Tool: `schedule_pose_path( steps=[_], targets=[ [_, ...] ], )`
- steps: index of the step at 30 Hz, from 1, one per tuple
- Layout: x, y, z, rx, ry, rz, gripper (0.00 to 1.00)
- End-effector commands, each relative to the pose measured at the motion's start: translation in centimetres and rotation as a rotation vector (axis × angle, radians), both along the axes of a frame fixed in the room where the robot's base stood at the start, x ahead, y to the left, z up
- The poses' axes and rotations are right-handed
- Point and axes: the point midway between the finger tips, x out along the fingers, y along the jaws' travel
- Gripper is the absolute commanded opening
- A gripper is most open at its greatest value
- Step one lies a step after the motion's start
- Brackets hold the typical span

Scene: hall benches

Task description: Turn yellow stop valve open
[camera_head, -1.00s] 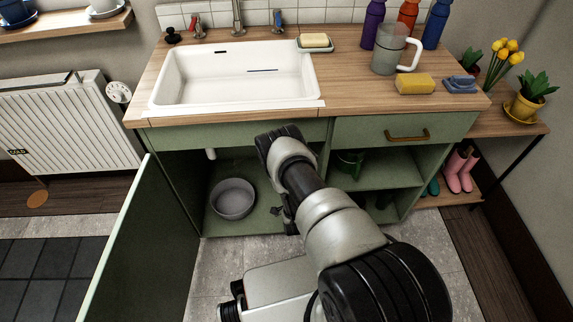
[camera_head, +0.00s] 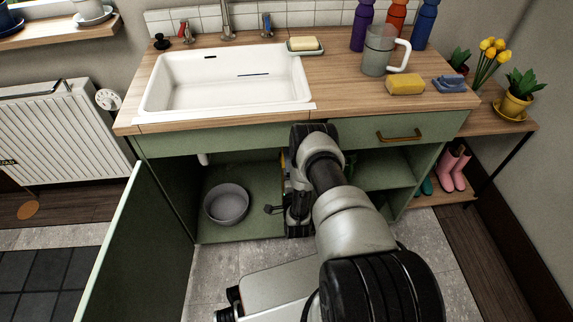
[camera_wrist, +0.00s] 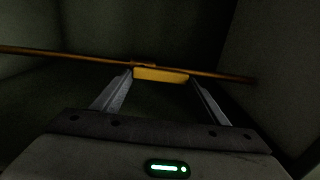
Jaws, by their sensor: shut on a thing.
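The yellow stop valve's handle (camera_wrist: 160,75) lies level in the wrist view, along a copper-coloured pipe (camera_wrist: 60,54) that crosses the dark cabinet. My gripper (camera_wrist: 162,82) has its two fingers at the ends of the handle and is shut on it. In the head view my arm reaches into the open cabinet under the sink, and its links hide the gripper and most of the valve area. I cannot tell the valve's inner state from these frames.
The green cabinet door (camera_head: 135,250) stands open at the left. A grey bowl (camera_head: 226,204) sits on the cabinet floor left of my arm. The white sink (camera_head: 228,80) and worktop are above. A yellow sponge (camera_head: 405,84) lies on the worktop. The cabinet walls are close around.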

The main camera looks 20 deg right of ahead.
Motion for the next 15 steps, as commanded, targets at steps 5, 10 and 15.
schedule_pose_path(
  steps=[5, 10, 15],
  targets=[
    [0.28, -0.15, 0.29, 0.009, -0.009, -0.003, 0.28],
    [0.29, -0.13, 0.30, 0.010, -0.009, -0.003, 0.28],
    [0.21, -0.09, 0.21, 0.010, -0.007, -0.002, 0.87]
  ],
)
